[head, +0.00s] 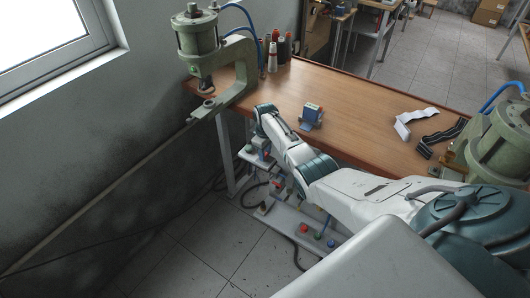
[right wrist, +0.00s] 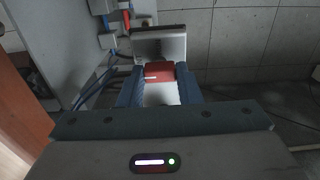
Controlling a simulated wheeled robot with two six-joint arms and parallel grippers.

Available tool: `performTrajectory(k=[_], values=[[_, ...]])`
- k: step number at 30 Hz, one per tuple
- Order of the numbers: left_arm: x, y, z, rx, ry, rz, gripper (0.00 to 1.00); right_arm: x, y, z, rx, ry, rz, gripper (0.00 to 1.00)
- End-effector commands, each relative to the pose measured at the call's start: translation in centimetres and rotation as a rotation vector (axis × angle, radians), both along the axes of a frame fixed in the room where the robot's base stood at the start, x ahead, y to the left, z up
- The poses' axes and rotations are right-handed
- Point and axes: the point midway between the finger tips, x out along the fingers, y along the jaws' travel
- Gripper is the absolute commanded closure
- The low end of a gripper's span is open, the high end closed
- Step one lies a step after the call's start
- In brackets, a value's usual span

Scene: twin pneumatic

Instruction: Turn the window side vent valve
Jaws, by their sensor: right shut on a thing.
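My right gripper (right wrist: 161,76) is shut on a red part (right wrist: 158,71) with a small white mark, which looks like the vent valve's handle. A grey metal piece (right wrist: 159,40) sits just beyond it. In the head view my right arm reaches in from the lower right to the table's near edge, and its fingers and the red part cannot be made out there. The window side press (head: 198,38), green with a round cylinder on top, stands at the table's left end. My left gripper is not in view.
Under the wooden table (head: 350,110), grey fittings, blue hoses (right wrist: 97,86) and a pedal board with coloured buttons (head: 318,236) stand close to my arm. A small blue device (head: 312,117) and thread spools (head: 284,48) are on top. A second press (head: 505,140) is at right.

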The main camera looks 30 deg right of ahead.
Motion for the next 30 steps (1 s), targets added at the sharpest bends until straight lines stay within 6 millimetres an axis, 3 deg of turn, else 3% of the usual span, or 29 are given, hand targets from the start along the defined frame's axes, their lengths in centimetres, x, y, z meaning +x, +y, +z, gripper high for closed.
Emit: performTrajectory(k=[10,11,13,14,23,30], values=[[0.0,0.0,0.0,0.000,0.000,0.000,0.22,0.1,0.0,0.1,0.000,-0.003,0.004,0.92],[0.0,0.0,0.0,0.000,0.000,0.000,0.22,0.1,0.0,0.1,0.000,-0.003,0.004,0.63],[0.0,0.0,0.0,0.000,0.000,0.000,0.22,0.1,0.0,0.1,0.000,-0.002,0.003,0.50],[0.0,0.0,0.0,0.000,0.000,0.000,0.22,0.1,0.0,0.1,0.000,-0.002,0.003,0.47],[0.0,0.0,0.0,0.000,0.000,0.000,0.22,0.0,0.0,0.2,-0.001,-0.001,0.002,0.47],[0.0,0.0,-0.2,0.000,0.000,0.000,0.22,0.1,-0.1,2.7,-0.002,-0.005,0.003,0.47]])
